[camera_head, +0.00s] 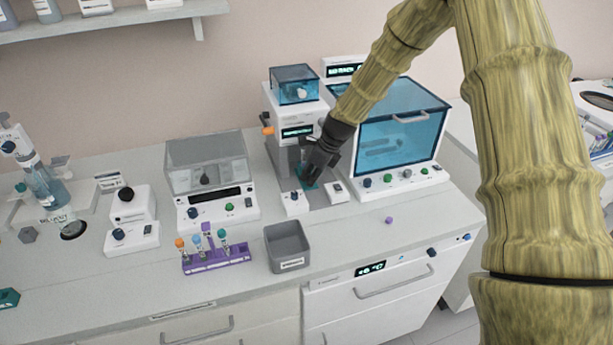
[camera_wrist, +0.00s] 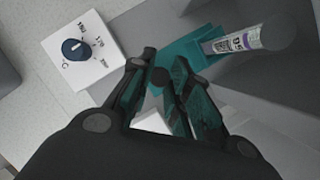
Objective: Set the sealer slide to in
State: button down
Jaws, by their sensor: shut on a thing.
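The sealer (camera_head: 283,104) is the tall grey-white unit with a blue clear top, a small display and an orange knob on its left side. Its teal slide (camera_wrist: 190,52) lies low at the front, under my gripper. A capped tube with a printed label (camera_wrist: 235,42) sits at the slide's far end in the wrist view. My gripper (camera_head: 310,172) reaches down in front of the sealer. In the wrist view my gripper (camera_wrist: 162,77) is shut around a small dark knob at the slide's near end. The fingers hide part of the slide.
A temperature dial block (camera_wrist: 78,50) stands beside the slide. A blue-windowed cabinet (camera_head: 400,120) is close on the right. A purple rack (camera_head: 217,258) with several tubes and a grey bin (camera_head: 287,247) stand at the front left. A purple cap (camera_head: 389,220) lies on the counter.

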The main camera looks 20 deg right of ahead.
jog(key=c, duration=1.3)
grip_release()
jog(key=shift+c, duration=0.2)
jog(key=shift+r, duration=0.15)
jog(key=v, duration=1.1)
jog(key=shift+d+r, duration=0.25)
jog(key=shift+r, duration=0.05)
